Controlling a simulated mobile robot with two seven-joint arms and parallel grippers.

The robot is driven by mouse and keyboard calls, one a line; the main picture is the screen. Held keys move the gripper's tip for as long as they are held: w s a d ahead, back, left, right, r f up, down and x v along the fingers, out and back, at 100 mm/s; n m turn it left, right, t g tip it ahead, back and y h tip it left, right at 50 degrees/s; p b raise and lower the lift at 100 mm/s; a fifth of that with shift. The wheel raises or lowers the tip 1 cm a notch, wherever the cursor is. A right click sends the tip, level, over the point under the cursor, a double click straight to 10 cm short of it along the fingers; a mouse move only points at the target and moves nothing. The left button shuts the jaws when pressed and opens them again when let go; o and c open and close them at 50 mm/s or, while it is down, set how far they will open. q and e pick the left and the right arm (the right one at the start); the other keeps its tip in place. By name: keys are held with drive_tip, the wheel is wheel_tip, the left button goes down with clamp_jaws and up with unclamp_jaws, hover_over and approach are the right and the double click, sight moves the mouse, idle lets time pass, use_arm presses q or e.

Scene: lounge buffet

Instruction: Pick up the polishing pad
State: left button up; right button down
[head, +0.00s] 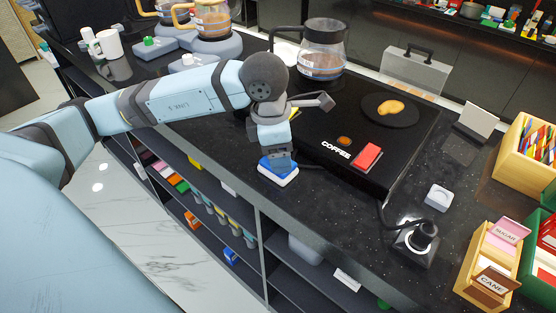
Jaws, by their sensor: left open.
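What looks like the polishing pad (282,177), a small block with a blue top and a white lower layer, lies on the black counter near its front edge. It is left of the coffee warmer (322,169). My left gripper (276,158) points down right over the pad, open, with its fingers at the pad's blue top. The gripper hides part of the pad, and I cannot tell whether the fingers touch it. My right gripper is not in view.
A glass coffee pot (323,62) stands on the warmer's back plate. A white mug (107,44) stands at left.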

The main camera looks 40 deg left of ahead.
use_arm(q)
drive_tip(key=c, duration=1)
wheel_tip(320, 180, up, 20)
drive_tip(key=shift+b, duration=0.3)
